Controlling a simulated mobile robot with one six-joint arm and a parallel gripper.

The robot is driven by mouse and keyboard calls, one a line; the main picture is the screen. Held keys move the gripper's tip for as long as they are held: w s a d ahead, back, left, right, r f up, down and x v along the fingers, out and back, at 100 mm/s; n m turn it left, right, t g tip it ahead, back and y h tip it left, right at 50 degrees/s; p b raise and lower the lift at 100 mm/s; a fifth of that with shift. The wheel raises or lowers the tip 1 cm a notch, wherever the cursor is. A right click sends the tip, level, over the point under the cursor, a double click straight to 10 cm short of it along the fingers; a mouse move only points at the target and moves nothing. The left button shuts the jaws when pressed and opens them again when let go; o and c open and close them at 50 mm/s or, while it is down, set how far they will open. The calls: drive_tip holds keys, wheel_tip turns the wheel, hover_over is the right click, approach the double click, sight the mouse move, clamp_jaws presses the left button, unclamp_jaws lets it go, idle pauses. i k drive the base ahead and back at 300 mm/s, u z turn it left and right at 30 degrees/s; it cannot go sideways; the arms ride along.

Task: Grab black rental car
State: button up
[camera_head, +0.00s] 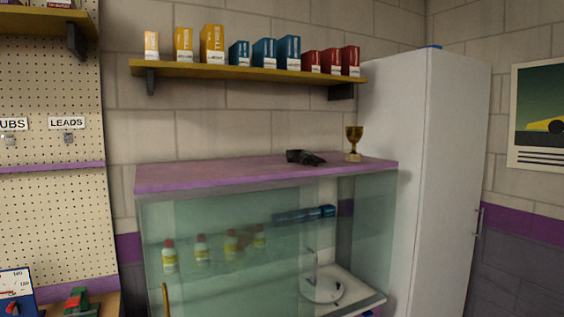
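A small dark, low object (305,157) lies on the purple top of a glass-fronted cabinet, left of a gold trophy cup. It may be the black rental car, but it is too small to tell for sure. No other black car shows. My gripper is not in view.
The purple cabinet top (220,174) is bare left of the dark object. The trophy (354,143) stands at its right, close to a tall white cupboard (400,150). Boxes line a yellow shelf (240,72) above. Bottles (201,250) and a blue object (303,214) show through the glass.

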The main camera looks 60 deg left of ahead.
sight(301, 156)
drive_tip(key=z, duration=0.05)
drive_tip(key=k, duration=1.2)
drive_tip(key=u, duration=2.25)
drive_tip(key=i, duration=0.4)
